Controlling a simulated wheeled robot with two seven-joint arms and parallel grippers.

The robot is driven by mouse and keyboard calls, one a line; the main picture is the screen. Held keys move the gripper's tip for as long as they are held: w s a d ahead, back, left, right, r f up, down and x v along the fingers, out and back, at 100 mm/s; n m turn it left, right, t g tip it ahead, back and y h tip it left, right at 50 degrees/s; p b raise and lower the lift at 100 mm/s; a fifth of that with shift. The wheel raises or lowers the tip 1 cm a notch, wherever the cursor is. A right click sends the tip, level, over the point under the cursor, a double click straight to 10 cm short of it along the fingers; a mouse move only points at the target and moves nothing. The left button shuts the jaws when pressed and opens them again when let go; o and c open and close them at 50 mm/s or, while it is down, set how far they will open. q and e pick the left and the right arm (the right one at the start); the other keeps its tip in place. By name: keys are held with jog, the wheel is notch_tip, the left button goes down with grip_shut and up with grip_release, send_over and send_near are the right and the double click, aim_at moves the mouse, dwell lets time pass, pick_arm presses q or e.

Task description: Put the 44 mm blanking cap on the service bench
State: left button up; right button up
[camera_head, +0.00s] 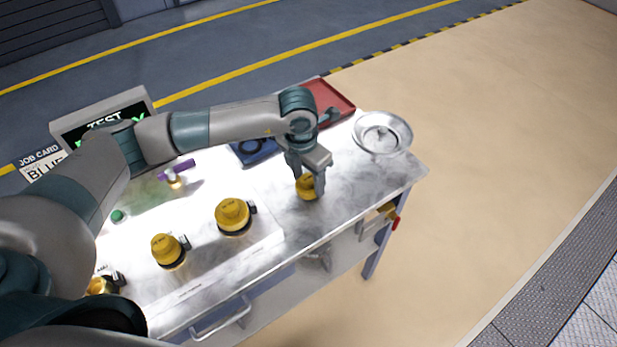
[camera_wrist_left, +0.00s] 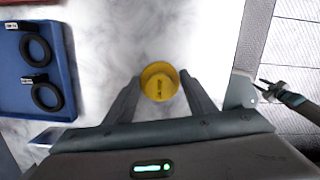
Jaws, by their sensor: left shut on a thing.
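My left gripper (camera_head: 309,180) is shut on a yellow cap (camera_head: 307,188), low over the bare right part of the marbled service bench (camera_head: 340,190). In the left wrist view the yellow cap (camera_wrist_left: 159,82) sits between the two fingertips of the left gripper (camera_wrist_left: 160,90), with dark print on it too small to read. I cannot tell whether the cap touches the bench top. Two other yellow caps stand on the bench to the left, a larger one (camera_head: 232,214) and a smaller one (camera_head: 168,250).
A blue tray (camera_wrist_left: 65,60) with black rings lies beside the gripper. A red tray (camera_head: 335,98) and a round metal dish (camera_head: 383,133) are at the bench's far end. A test screen (camera_head: 110,112) stands at the back left. The bench surface around the held cap is clear.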

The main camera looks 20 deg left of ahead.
pick_arm(q)
jog(key=shift+f, duration=0.45)
jog(key=shift+f, duration=0.1)
jog(key=shift+f, duration=0.1)
jog(key=o, duration=1)
jog(key=shift+r, duration=0.25)
